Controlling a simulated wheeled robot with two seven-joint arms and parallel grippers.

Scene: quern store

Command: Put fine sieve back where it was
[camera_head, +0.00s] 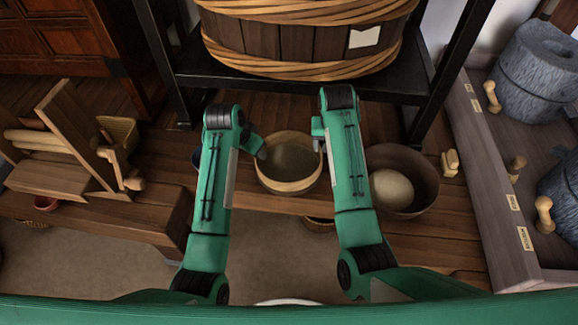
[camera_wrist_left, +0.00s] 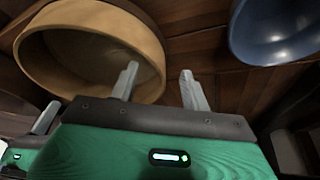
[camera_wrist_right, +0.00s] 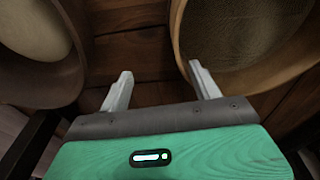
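The fine sieve (camera_head: 290,184), a round wooden hoop with a mesh bottom, stands on the wooden bench between my two grippers. It also shows in the left wrist view (camera_wrist_left: 95,18) and in the right wrist view (camera_wrist_right: 250,85), where the mesh is clear. My left gripper (camera_wrist_left: 159,85) is open at its left rim, and my right gripper (camera_wrist_right: 160,85) is open at its right rim. In each wrist view one finger overlaps the sieve and the other lies outside it. I cannot tell whether any finger touches the rim. Neither gripper holds anything.
A blue bowl (camera_wrist_left: 275,30) sits close left of the sieve, mostly hidden by my left arm in the head view. A brown bowl (camera_head: 425,175) with a pale ball (camera_head: 391,189) stands right. A black rack (camera_head: 270,84) with a large banded tub (camera_head: 300,45) rises behind.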

